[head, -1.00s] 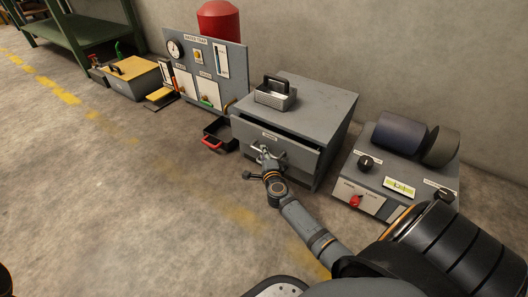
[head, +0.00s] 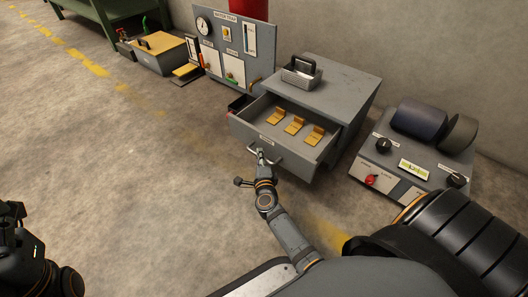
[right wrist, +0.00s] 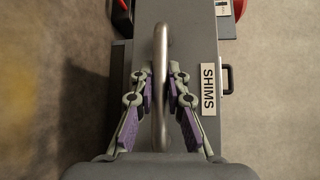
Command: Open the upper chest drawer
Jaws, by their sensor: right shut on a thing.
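The grey chest (head: 345,88) stands against the wall, and its upper drawer (head: 245,131) is pulled well out. Three yellow angled pieces (head: 294,125) lie inside it. The drawer front carries a SHIMS label (right wrist: 208,90), seen in the right wrist view. My right gripper (head: 261,155) is shut on the drawer's metal bar handle (right wrist: 161,45); in the right wrist view its purple-padded fingers (right wrist: 160,92) sit on both sides of the bar. Part of my left arm (head: 35,260) shows at the lower left edge; its jaws cannot be made out.
A grey tray with a dark handle (head: 301,74) sits on the chest top. A control box with dark rollers (head: 405,165) stands close on the right. A gauge panel (head: 225,50) and a yellow-topped box (head: 158,60) stand to the left. Floor in front is clear.

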